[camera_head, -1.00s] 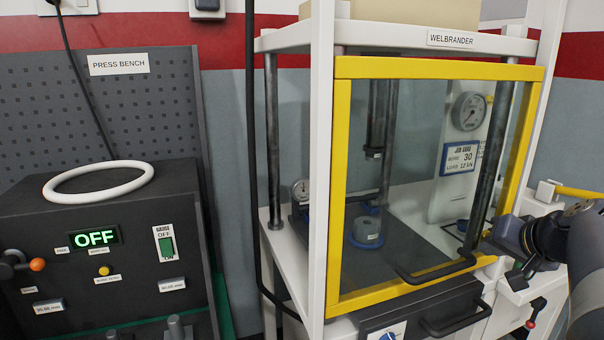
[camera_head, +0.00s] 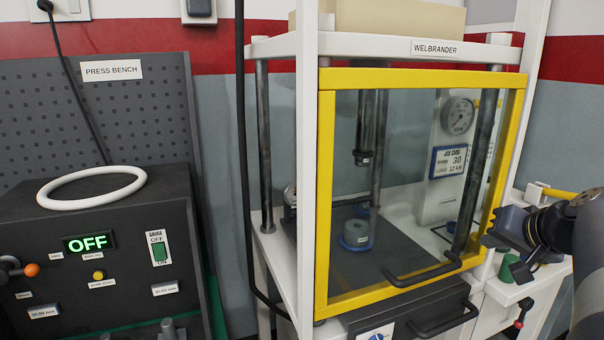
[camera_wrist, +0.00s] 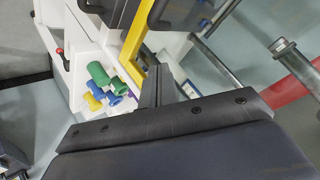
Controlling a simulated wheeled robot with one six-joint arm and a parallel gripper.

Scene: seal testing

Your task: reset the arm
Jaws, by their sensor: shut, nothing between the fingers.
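My gripper (camera_head: 487,240) is at the right in the head view, beside the lower right corner of the yellow-framed door (camera_head: 322,200) of the press. Its fingers point left and are closed together with nothing between them. Whether they touch the door frame cannot be told. In the wrist view my closed fingers (camera_wrist: 160,85) show in the middle, near the yellow frame (camera_wrist: 133,50). My dark arm comes in from the right edge of the head view.
The door looks shut, with a dark handle (camera_head: 425,272). Behind its glass stands a grey cylinder on a blue base (camera_head: 356,235). Green (camera_wrist: 97,73), blue and yellow pieces lie on a white ledge close to my gripper. The press bench (camera_head: 110,250) is left, its display reading OFF.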

